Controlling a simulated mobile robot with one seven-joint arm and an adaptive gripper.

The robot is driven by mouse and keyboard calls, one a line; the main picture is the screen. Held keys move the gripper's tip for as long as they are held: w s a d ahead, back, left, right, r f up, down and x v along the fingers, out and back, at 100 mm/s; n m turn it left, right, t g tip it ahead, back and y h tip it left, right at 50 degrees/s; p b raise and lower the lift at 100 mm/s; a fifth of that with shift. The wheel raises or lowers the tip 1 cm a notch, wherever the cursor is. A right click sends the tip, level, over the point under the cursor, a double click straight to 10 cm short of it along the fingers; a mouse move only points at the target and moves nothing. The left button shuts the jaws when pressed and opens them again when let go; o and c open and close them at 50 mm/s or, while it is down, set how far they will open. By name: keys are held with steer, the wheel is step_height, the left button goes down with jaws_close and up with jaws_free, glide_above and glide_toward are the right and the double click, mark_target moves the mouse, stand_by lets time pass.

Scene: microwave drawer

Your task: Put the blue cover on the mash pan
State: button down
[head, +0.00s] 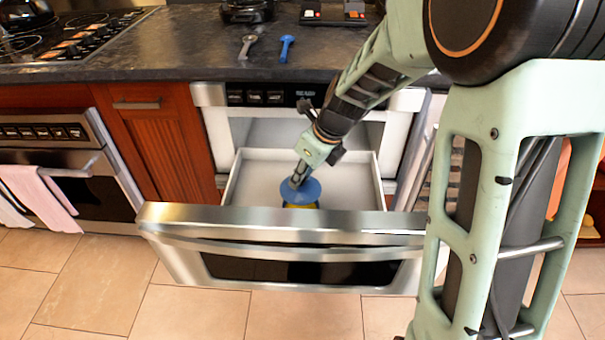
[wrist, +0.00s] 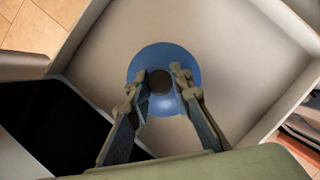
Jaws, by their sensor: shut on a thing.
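The blue cover (head: 308,190) is inside the open microwave drawer. In the wrist view the cover (wrist: 160,58) is round, with a dark knob (wrist: 160,82) at its middle. My gripper (head: 297,181) points down into the drawer from above. In the wrist view the fingers of my gripper (wrist: 160,77) are on either side of the knob, shut on it. A yellow thing (head: 301,206) shows just under the cover in the head view; it may be the mash pan, but the cover and drawer front hide most of it. I cannot tell whether the cover rests on it.
The drawer (head: 245,185) is pulled out, with light walls and a steel front (head: 280,222). Its floor around the cover is bare where visible. The dark counter (head: 180,50) above holds a grey utensil (head: 247,45) and a blue one (head: 286,46). A stove (head: 70,40) is at left.

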mark_target(304, 187)
steer(key=shift+f+b, duration=1.95)
steer(key=shift+b, duration=0.05)
steer(key=shift+f, duration=0.65)
steer(key=shift+p, duration=0.6)
steer(key=shift+f+p, duration=0.35)
steer(key=shift+f, duration=0.05)
stand_by(0.7)
steer(key=c, duration=1.7)
jaws_free()
steer(key=shift+o, duration=0.5)
steer(key=o, duration=0.4)
steer(key=shift+o, duration=0.2)
